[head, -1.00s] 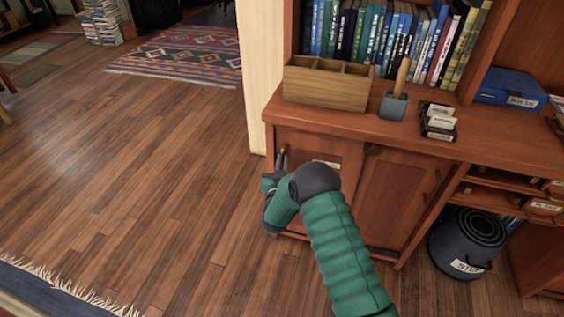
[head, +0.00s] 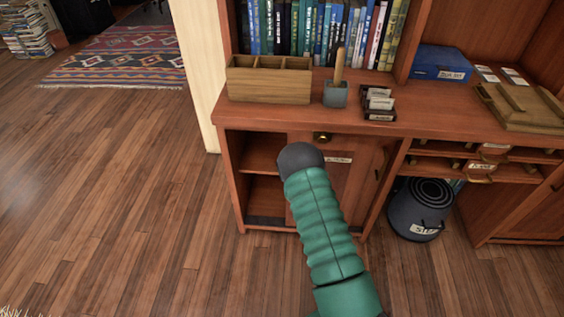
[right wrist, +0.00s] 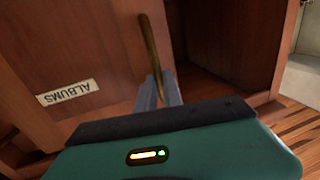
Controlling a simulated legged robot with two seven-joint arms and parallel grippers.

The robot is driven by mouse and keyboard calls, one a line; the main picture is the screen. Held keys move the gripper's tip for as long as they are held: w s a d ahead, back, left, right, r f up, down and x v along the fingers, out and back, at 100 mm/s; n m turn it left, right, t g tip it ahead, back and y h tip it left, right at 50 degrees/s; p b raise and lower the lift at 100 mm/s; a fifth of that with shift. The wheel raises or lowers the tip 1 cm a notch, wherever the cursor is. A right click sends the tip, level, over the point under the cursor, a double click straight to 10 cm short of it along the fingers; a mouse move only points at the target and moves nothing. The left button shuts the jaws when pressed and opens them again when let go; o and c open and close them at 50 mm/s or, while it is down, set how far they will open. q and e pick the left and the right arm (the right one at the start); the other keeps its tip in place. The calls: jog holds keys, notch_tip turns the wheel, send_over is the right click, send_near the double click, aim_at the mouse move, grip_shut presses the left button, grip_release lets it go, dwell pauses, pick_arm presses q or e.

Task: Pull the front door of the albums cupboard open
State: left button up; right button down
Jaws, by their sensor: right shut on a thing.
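The albums cupboard (head: 226,170) stands under the shelf top in the head view. Its front door (head: 335,190) carries a white label and sits to the right, leaving the left bay (head: 264,190) uncovered with an inner shelf. In the right wrist view the door (right wrist: 90,50) shows its ALBUMS label (right wrist: 68,92) upside down, with the dark opening beside it. My right gripper (right wrist: 160,90) is shut on the upright brass handle (right wrist: 150,45). In the head view my right arm hides the gripper and handle. My left gripper is not in view.
A dark step stool (head: 418,210) stands to the right.

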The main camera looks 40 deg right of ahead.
jog(key=shift+s+d+f, duration=0.1)
jog(key=shift+s+d, duration=0.15)
jog(key=shift+s, duration=0.15)
jog(key=c, duration=1.5)
grip_release()
jog(key=v, duration=1.6)
jog(key=shift+s+a+b, duration=0.25)
jog(key=shift+a+b, duration=0.05)
jog(key=shift+b, duration=0.15)
